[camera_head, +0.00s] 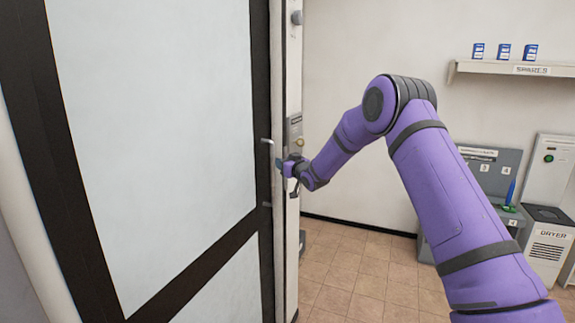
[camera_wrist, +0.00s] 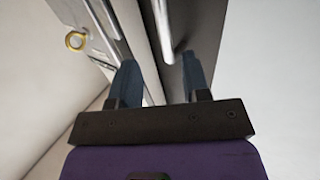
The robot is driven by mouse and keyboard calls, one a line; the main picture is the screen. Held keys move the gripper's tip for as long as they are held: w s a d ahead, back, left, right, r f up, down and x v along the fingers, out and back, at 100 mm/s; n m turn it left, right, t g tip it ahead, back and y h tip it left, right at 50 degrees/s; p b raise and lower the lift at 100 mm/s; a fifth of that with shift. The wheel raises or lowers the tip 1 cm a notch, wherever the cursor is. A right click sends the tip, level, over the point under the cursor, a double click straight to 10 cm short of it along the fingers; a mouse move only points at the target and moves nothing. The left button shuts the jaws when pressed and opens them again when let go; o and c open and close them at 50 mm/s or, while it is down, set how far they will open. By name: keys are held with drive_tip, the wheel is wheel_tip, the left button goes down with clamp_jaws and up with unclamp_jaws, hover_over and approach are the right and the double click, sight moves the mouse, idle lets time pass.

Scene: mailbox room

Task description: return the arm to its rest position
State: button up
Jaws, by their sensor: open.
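My purple arm reaches from the lower right toward the door edge at the left in the head view. My gripper (camera_head: 287,168) is beside the door handle (camera_head: 267,172), a slim metal bar on the dark-framed door (camera_head: 150,130). In the wrist view, my gripper (camera_wrist: 157,82) has its two blue-grey fingers apart, with nothing held between them. The metal handle bar (camera_wrist: 164,30) shows beyond the fingers there. Whether a finger touches the handle or the door edge is hard to tell.
A yellow ring (camera_wrist: 76,40) shows on a grey panel in the wrist view. At right in the head view are a shelf (camera_head: 515,69) with blue boxes, a grey station (camera_head: 490,175) and a dryer (camera_head: 547,240). Tiled floor (camera_head: 355,270) is clear between.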

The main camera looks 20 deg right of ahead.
drive_tip(key=shift+s+d, duration=0.25)
drive_tip(key=shift+s, duration=0.45)
drive_tip(key=shift+r, duration=0.1)
drive_tip(key=s+d+r+m+g+h, duration=0.1)
drive_tip(key=s+d+r+g+h, duration=0.15)
drive_tip(key=s+r, duration=0.85)
drive_tip(key=s+d+r+m+g+h, duration=0.1)
drive_tip(key=s+r+g+h, duration=0.2)
drive_tip(key=s+r, duration=0.8)
drive_tip(key=s+f+g, duration=0.2)
drive_tip(key=s+f, duration=0.1)
drive_tip(key=s, duration=1.1)
drive_tip(key=s+d+f+m+g, duration=0.1)
drive_tip(key=s+f+g, duration=0.1)
drive_tip(key=s, duration=1.2)
drive_tip(key=s+f+g, duration=0.2)
drive_tip(key=s+f, duration=0.1)
drive_tip(key=s, duration=1.1)
drive_tip(key=shift+s+d+f+m, duration=0.2)
drive_tip(key=shift+s+f+m, duration=0.05)
drive_tip(key=shift+f+m, duration=0.05)
